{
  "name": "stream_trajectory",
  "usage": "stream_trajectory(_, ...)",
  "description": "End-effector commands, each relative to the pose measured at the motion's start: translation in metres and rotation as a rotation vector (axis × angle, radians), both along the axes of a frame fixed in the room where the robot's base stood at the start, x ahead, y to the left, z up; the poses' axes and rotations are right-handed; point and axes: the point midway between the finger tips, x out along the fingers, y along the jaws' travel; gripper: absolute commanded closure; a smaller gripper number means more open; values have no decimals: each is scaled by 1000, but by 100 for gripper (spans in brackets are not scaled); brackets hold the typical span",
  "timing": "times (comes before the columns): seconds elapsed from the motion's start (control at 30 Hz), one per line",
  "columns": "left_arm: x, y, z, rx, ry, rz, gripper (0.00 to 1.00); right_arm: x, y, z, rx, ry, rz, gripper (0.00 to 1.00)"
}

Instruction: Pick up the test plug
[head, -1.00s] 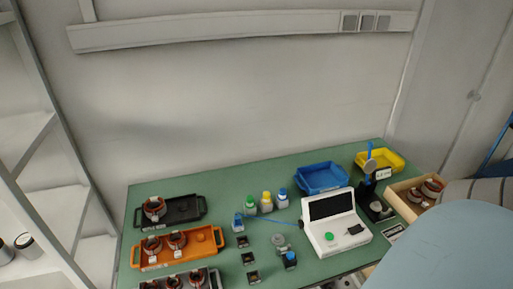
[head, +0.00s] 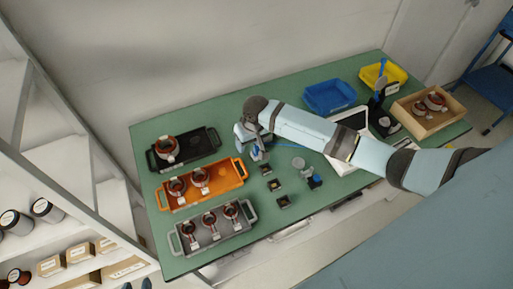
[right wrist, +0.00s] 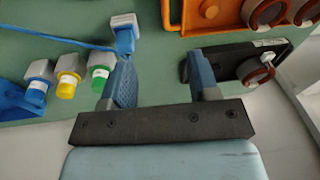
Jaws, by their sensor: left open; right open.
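The test plug looks to be the blue piece with a pale end and a blue cable (right wrist: 124,32) in the right wrist view. It also shows in the head view (head: 258,153), just below my right gripper (head: 248,135). In the right wrist view my right gripper (right wrist: 160,82) is open with nothing between its fingers. The plug lies past the tip of the left-hand finger, nearer that finger than the middle of the gap. I cannot tell whether the finger touches it. My left gripper is not in view.
A black tray (head: 200,145), an orange tray (head: 237,171) and a grey tray (head: 247,222) hold stators. My right arm partly covers the white tester (head: 345,165). Blue (head: 330,97) and yellow (head: 397,75) bins stand behind.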

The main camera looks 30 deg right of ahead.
Motion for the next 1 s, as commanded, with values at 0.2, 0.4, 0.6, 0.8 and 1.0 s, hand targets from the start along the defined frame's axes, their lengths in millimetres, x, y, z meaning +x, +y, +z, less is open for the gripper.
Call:
stream_trajectory(0.2,-4,1,-1,-1,13,5,57,27,-37,40,-94,102,-79,45)
stream_trajectory(0.4,-6,1,-2,-1,16,6,57,28,-43,25,-108,124,-94,45)
stream_trajectory(0.6,-5,2,0,1,11,6,57,28,-43,-15,-107,122,-94,45)
stream_trajectory(0.8,-1,1,-6,14,-11,-15,57,29,-42,-40,-106,119,-94,45)
stream_trajectory(1.0,0,4,-10,26,-18,-30,57,29,-43,-47,-106,118,-93,45)
